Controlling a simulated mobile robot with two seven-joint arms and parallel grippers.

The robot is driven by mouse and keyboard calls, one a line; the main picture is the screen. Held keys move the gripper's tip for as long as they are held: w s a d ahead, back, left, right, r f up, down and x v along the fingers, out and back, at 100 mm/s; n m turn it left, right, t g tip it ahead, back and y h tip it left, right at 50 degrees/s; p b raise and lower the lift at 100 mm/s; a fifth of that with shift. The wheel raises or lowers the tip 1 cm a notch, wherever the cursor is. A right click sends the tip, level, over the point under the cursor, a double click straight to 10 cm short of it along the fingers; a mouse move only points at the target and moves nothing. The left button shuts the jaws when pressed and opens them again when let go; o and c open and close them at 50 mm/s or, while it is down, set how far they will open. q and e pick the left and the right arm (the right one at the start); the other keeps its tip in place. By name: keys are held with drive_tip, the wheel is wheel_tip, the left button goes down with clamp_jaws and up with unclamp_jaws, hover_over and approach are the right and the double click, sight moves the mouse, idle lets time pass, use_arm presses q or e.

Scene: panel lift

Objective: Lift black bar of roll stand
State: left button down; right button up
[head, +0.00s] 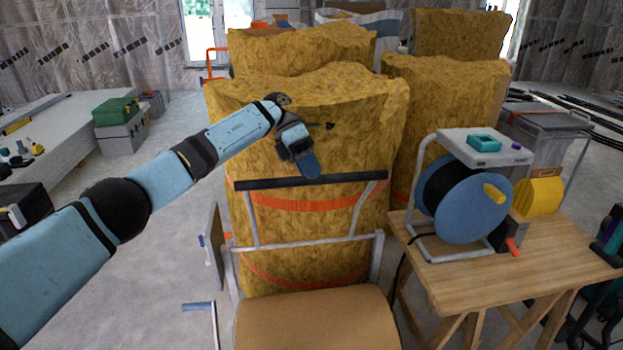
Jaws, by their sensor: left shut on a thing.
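The black bar (260,183) runs crosswise at the top of the roll stand's white metal frame (252,220), a little above a brown roll (315,322). My left gripper (312,175) reaches in from the left and is shut on the black bar near its middle. The blue hand hides that part of the bar, and its fingers do not show clearly. My right gripper is not in view.
Large yellow insulation bales (300,95) stand close behind the bar. A wooden table (480,268) with a blue cable reel (470,205) is to the right. Grey floor (165,260) is open to the left, below my arm.

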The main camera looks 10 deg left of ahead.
use_arm(q)
drive_tip(key=shift+w+a+f, duration=0.15)
drive_tip(key=shift+a+f, duration=0.1)
drive_tip(key=shift+f, duration=0.45)
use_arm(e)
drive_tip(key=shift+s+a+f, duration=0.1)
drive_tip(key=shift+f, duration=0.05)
use_arm(q)
drive_tip(key=c, duration=1.4)
unclamp_jaws()
drive_tip(key=o, duration=0.4)
drive_tip(key=shift+w+f, duration=0.2)
drive_tip(key=shift+f, duration=0.05)
drive_tip(key=shift+o, duration=0.4)
drive_tip(key=shift+w+f, duration=0.1)
drive_tip(key=shift+w, duration=0.05)
drive_tip(key=shift+r, duration=0.2)
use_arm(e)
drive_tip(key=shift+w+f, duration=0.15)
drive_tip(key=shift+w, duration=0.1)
use_arm(q)
drive_tip(key=shift+r, duration=0.1)
